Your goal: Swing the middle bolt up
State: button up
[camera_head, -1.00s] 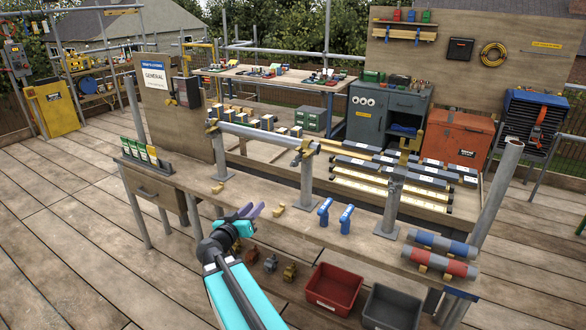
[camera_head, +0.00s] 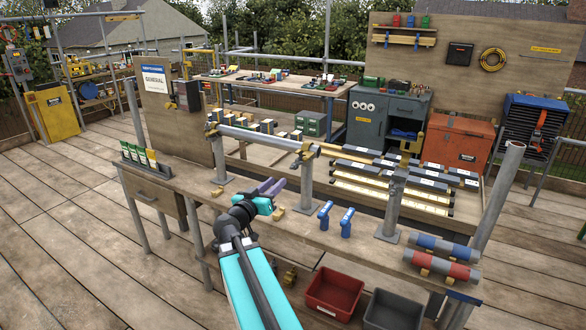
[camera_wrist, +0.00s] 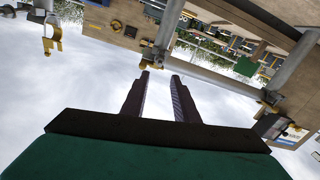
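A grey tube (camera_head: 262,138) runs between the left post (camera_head: 219,155) and the middle post (camera_head: 306,182). A brass coupler (camera_head: 305,150) sits at the tube's end on the middle post; it also shows upside down in the wrist view (camera_wrist: 150,55). Its bolt is too small to make out clearly. My gripper (camera_head: 276,184) has purple fingers, is open and empty, and is in front of the middle post, lower than the coupler in the picture. In the wrist view my two fingers (camera_wrist: 160,76) stand apart, with the coupler just beyond their tips.
The right post (camera_head: 394,205) has an upright brass piece (camera_head: 410,142) at its top. Blue handled tools (camera_head: 346,222) and small brass blocks (camera_head: 278,212) stand on the bench (camera_head: 300,236). Red and blue rolls (camera_head: 440,266) lie at the bench's right end. Bins (camera_head: 335,290) are below.

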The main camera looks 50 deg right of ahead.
aim_at(293, 166)
jog(key=p+x, duration=0.3)
jog(key=x, duration=0.8)
jog(key=shift+w+d+p, duration=0.1)
jog(key=shift+d+p, duration=0.1)
jog(key=shift+p, duration=0.2)
jog(key=shift+p+x, duration=0.35)
jog(key=shift+x, duration=0.75)
grip_shut()
